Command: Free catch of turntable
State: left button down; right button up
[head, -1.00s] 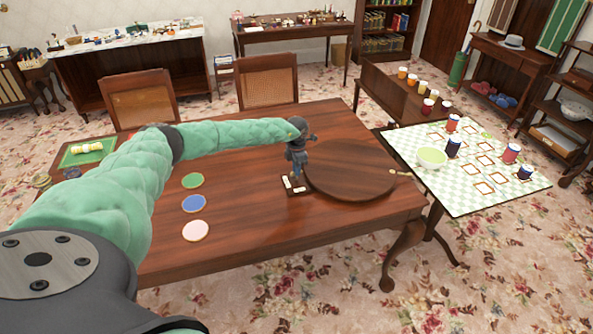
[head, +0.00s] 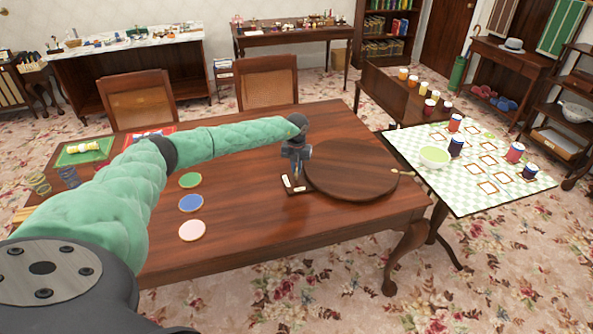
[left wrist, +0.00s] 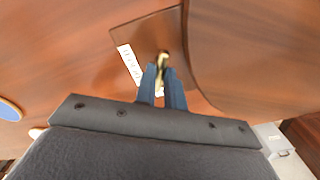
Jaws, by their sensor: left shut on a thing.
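The turntable (head: 352,170) is a round dark wooden disc on the wooden table. A small base plate (head: 297,189) with white labels lies by its left edge. In the left wrist view, a brass catch (left wrist: 163,59) stands on this plate, beside the curved turntable edge (left wrist: 240,55). My left gripper (head: 296,173) points down over the plate. Its blue fingers (left wrist: 162,80) are shut on the catch, and they hide its lower part. Labels (left wrist: 128,62) show left of the fingers, only partly readable. My right gripper is not in view.
A small pale knob (head: 403,173) sticks out at the turntable's right edge. Green (head: 190,180), blue (head: 191,203) and pink (head: 192,230) discs lie left of the plate. A checked table (head: 465,190) with a bowl and cans stands right. The table front is clear.

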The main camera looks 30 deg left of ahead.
pick_arm(q)
jog(key=n+b, duration=0.1)
jog(key=n, duration=0.4)
jog(key=shift+n, duration=0.3)
jog(key=shift+r, duration=0.1)
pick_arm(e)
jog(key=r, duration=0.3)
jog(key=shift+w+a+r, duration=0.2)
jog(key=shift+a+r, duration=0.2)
pick_arm(q)
jog(key=shift+n, duration=0.3)
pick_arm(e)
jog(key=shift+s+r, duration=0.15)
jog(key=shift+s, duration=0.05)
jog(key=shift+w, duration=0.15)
pick_arm(q)
jog(key=c, duration=1.7)
grip_release()
jog(key=shift+o, duration=1.1)
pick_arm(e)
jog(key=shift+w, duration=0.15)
